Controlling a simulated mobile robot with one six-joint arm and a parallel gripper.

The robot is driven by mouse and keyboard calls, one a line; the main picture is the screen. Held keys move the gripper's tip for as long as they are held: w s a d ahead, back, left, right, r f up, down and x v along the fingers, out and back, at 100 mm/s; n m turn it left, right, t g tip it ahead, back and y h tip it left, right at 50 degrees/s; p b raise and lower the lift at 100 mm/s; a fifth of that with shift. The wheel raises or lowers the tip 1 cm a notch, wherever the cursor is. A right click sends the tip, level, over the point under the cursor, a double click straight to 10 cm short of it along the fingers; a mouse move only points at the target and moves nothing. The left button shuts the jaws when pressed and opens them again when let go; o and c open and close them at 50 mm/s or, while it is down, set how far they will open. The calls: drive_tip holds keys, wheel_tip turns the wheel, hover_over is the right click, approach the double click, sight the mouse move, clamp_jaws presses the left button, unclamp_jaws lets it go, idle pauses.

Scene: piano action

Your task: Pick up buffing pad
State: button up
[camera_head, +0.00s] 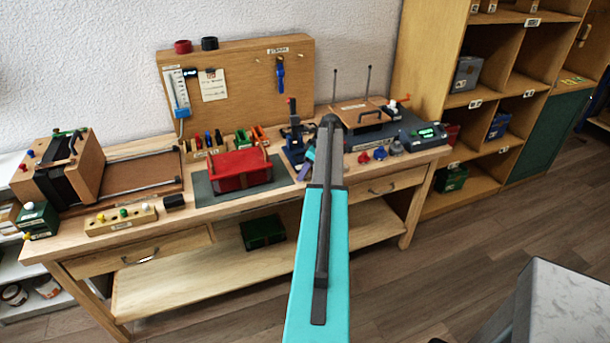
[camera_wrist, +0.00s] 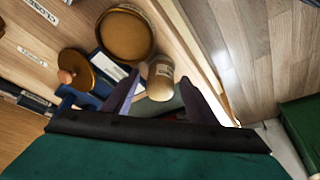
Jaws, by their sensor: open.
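No object in view can be surely told as the buffing pad. In the wrist view my gripper (camera_wrist: 158,79) is open, its two dark purple fingers apart. A small tan, rounded cylinder with a label (camera_wrist: 160,80) shows between the fingertips; the label is unreadable, and I cannot tell whether the fingers touch it. A round bronze-brown dish (camera_wrist: 125,34) lies just beyond, and a brown disc with a pinkish knob (camera_wrist: 76,66) is to the left. In the head view my arm reaches over the bench and mostly hides the gripper.
The wooden workbench (camera_head: 120,234) carries a red box (camera_head: 240,170) on a grey mat, a black bellows unit (camera_head: 62,167) at left, and a grey device with a green display (camera_head: 427,134) at right. Small red and blue knobs (camera_head: 380,153) stand near the front edge. Shelves (camera_head: 478,190) stand right.

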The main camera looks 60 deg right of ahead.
drive_tip(key=c, duration=1.1)
drive_tip(key=shift+c, duration=0.2)
drive_tip(key=shift+r, duration=0.1)
drive_tip(key=shift+r+b, duration=0.75)
drive_tip(key=shift+r, duration=0.35)
drive_tip(key=s+a+r+b, duration=0.2)
drive_tip(key=s+a+b, duration=0.2)
drive_tip(key=s+a, duration=0.6)
drive_tip(key=shift+s+a+r+b, duration=0.3)
drive_tip(key=shift+s+b, duration=0.1)
drive_tip(key=shift+s, duration=0.6)
